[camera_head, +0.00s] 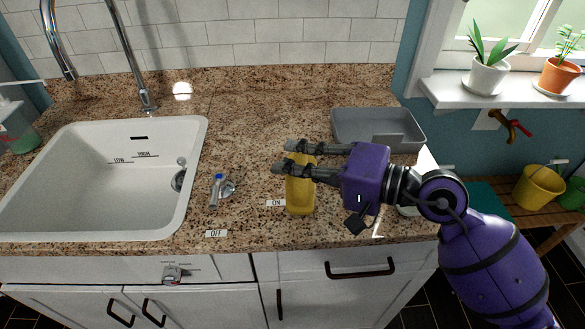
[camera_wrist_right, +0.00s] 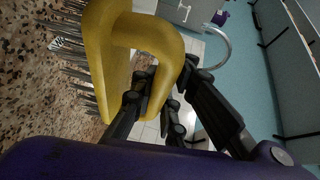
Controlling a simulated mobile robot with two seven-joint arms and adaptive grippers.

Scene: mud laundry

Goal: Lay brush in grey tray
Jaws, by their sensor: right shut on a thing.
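The yellow brush (camera_head: 300,196) is in my right gripper (camera_head: 290,158), over the front middle of the counter. My right gripper's dark fingers are shut on its yellow handle, which also shows in the right wrist view (camera_wrist_right: 165,45). There the metal bristles (camera_wrist_right: 75,62) face the granite; I cannot tell whether they touch it. The grey tray (camera_head: 376,117) is at the back right of the counter, behind and right of my right gripper. Its visible inside looks empty. My left gripper is not in view.
The white sink (camera_head: 75,218) with a tall faucet (camera_head: 130,60) takes up the left. A small tap lever (camera_head: 217,190) stands between sink and brush. The ON label (camera_head: 276,202) lies beside the brush. Potted plants (camera_head: 489,75) stand on the sill. Counter behind the brush is clear.

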